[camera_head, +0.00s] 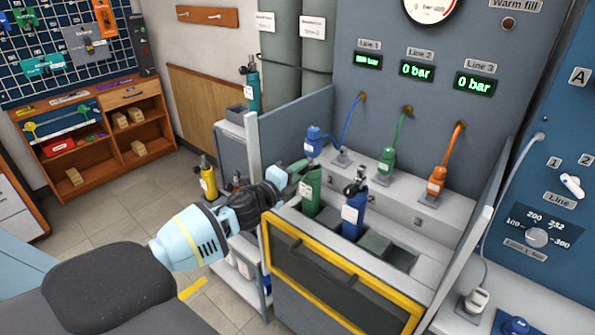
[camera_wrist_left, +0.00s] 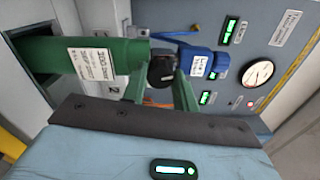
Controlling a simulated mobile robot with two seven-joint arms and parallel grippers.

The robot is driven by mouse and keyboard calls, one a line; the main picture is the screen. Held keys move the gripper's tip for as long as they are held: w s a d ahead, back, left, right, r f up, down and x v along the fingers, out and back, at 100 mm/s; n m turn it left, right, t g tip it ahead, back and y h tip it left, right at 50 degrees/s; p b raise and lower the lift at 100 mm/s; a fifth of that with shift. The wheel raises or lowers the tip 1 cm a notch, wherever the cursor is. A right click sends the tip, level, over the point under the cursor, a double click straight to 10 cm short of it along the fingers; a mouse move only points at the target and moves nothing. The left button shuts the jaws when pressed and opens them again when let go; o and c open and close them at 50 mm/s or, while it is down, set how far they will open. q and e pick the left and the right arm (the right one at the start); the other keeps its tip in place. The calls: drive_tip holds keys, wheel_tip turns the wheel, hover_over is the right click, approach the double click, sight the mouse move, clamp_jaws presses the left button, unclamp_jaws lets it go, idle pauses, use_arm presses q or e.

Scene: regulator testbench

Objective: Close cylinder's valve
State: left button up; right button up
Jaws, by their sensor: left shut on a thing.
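A green cylinder (camera_head: 311,196) with a white label stands upright in the left slot of the bench's holder. In the left wrist view the cylinder (camera_wrist_left: 75,57) lies sideways across the upper left, its black valve knob (camera_wrist_left: 161,68) at its end. My left gripper (camera_head: 299,168) is at the top of this cylinder. In the wrist view its green fingers (camera_wrist_left: 163,84) are shut on the black valve knob. In the head view the gripper largely hides the valve. My right gripper is in neither view.
A blue cylinder (camera_head: 352,216) stands just right of the green one. A blue connector (camera_head: 313,141) is close behind my gripper; green (camera_head: 387,159) and orange (camera_head: 436,181) connectors sit further right. The Line 2 (camera_head: 416,70) and Line 3 (camera_head: 474,82) displays read 0 bar. A yellow cylinder (camera_head: 208,179) stands left.

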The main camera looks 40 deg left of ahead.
use_arm(q)
drive_tip(key=shift+m, duration=1.4)
drive_tip(key=o, duration=1)
drive_tip(key=shift+s, duration=0.15)
drive_tip(key=shift+s+a, duration=0.2)
drive_tip(key=shift+s, duration=1.7)
drive_tip(key=shift+s+a, duration=0.15)
drive_tip(key=shift+s, duration=1.7)
